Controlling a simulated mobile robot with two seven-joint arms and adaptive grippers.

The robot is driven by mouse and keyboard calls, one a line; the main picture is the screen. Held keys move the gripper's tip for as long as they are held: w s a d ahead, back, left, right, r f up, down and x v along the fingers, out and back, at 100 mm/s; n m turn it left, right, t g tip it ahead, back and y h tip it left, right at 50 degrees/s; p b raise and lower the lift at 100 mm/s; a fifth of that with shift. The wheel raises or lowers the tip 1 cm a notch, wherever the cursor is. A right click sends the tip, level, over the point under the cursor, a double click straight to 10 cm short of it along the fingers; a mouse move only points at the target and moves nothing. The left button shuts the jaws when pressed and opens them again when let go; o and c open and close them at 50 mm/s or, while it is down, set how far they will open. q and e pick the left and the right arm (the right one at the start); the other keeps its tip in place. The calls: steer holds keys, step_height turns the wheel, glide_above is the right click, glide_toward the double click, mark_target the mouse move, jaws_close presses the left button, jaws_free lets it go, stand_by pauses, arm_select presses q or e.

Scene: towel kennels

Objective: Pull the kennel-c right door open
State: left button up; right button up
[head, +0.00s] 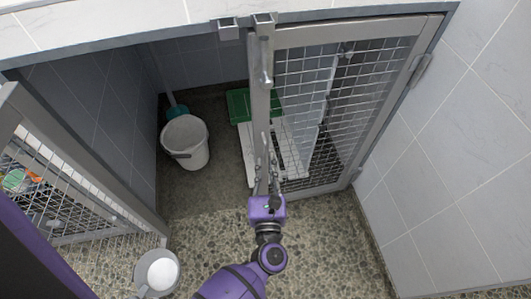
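The right door (348,32) is a grey metal frame with wire mesh, hinged at its right side. It stands across the right part of the kennel opening and looks shut or nearly so. Its left upright (260,95) carries metal fittings. My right gripper is not in view.
The left mesh door (100,205) stands swung out at the left. A white bucket (187,143) and green tray (239,106) are inside the kennel. A white bowl or pail (158,271) is at the lower left. Pebbled floor (325,245) in front of the right door is clear; a tiled wall (445,150) bounds the right.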

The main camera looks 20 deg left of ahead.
mark_target(265, 155)
arm_select(q)
steer(key=shift+x, duration=2.25)
steer(key=shift+c, duration=0.5)
jaws_close()
